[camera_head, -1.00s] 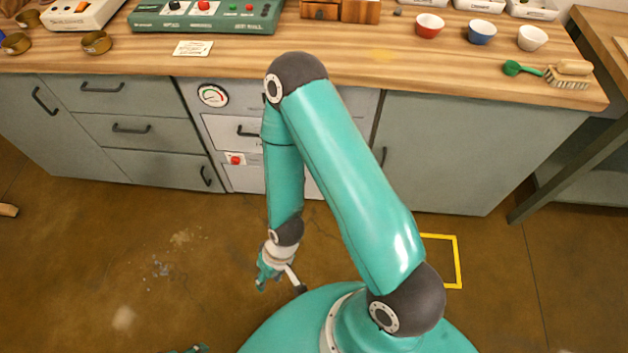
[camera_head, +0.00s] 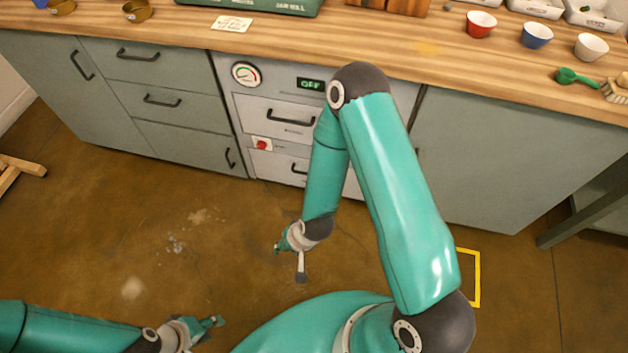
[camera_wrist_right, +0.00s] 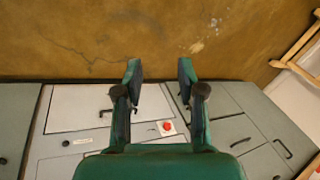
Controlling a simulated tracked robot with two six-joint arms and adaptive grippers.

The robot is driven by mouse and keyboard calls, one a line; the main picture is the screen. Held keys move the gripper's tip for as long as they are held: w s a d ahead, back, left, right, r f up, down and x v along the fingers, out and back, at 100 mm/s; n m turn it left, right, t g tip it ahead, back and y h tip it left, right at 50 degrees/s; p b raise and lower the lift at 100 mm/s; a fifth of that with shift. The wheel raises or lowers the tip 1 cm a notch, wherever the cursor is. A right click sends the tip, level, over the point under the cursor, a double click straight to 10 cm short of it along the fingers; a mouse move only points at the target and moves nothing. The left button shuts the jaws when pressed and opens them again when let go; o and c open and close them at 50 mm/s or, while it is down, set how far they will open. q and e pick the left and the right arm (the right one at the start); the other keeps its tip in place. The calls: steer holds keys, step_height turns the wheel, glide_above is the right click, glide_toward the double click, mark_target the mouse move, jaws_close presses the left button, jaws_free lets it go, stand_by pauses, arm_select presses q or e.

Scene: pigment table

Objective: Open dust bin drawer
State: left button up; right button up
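The white dust unit (camera_head: 238,98) is set in the grey cabinet front, with a gauge, an OFF display and a red button (camera_head: 262,144). Its lower drawer (camera_head: 275,160) is closed, its handle partly behind my right arm; which drawer is the dust bin I cannot read. In the right wrist view a white drawer front (camera_wrist_right: 85,105) with a dark handle lies beyond the fingers. My right gripper (camera_head: 280,246) hangs low in front of the unit, apart from it; its fingers (camera_wrist_right: 158,75) are open and empty. My left gripper (camera_head: 216,329) is open and empty above the floor at bottom left.
The wooden worktop (camera_head: 390,50) above carries bowls (camera_head: 481,24), a green scoop (camera_head: 575,77) and a card (camera_head: 231,23). Grey drawers (camera_head: 160,100) lie left of the unit, a grey door (camera_head: 500,150) right. The floor (camera_head: 90,230) before the cabinets is clear.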

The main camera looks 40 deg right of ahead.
steer(key=w+d+f+m+t+h+b, duration=0.3)
steer(key=w+d+f+m+h+b, duration=0.25)
steer(key=w+f+m+b, duration=0.4)
steer(key=w+d+f+m+t+h+b, duration=0.4)
steer(key=w+d+f+m+b, duration=0.3)
steer(key=f+b, duration=0.4)
arm_select(q)
step_height(320, 180, down, 34)
steer(key=b, duration=1)
steer(key=shift+b, duration=0.3)
arm_select(e)
steer(key=shift+w+d+f+m+h, duration=1)
steer(key=shift+w+d, duration=1)
steer(key=shift+d, duration=0.7)
steer(key=shift+w+d+f+m+h, duration=0.75)
steer(key=shift+w+d+f, duration=0.4)
steer(key=shift+w+d, duration=1.25)
steer(key=shift+w+d+f+m+h, duration=0.95)
steer(key=shift+w+d, duration=0.65)
steer(key=shift+d, duration=1.45)
arm_select(q)
steer(key=shift+r, duration=0.15)
arm_select(e)
steer(key=shift+f, duration=0.1)
jaws_close()
